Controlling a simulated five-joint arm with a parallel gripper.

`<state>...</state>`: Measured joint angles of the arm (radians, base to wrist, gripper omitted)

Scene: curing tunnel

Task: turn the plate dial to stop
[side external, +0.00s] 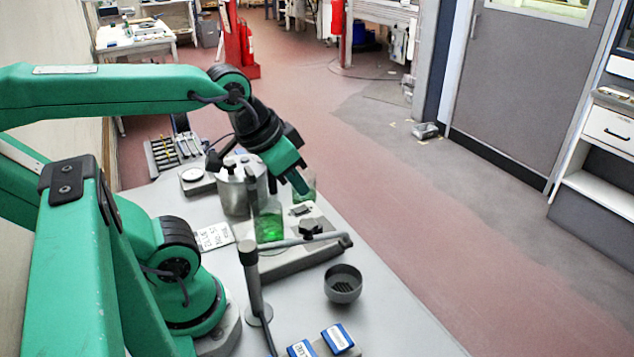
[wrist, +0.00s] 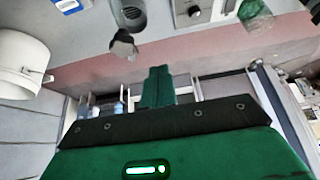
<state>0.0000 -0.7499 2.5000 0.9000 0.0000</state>
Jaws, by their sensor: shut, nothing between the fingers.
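The plate (side external: 284,262) is a low, pale grey unit on the bench in the side view, partly hidden by flasks and a stand's arm. Part of its panel (wrist: 201,13) shows at the top of the wrist view, with a small round knob (wrist: 193,11) that looks like the dial. I cannot read its marks or setting. My gripper (side external: 301,186) is shut and empty, pointing down over the far side of the plate, close to a flask. Its green fingers also show in the wrist view (wrist: 158,88), apart from the knob there.
A flask of green liquid (side external: 269,226) stands at the plate. A metal pot (side external: 233,191) is behind it. A grey bowl (side external: 343,286) and blue-labelled boxes (side external: 338,339) sit nearer.

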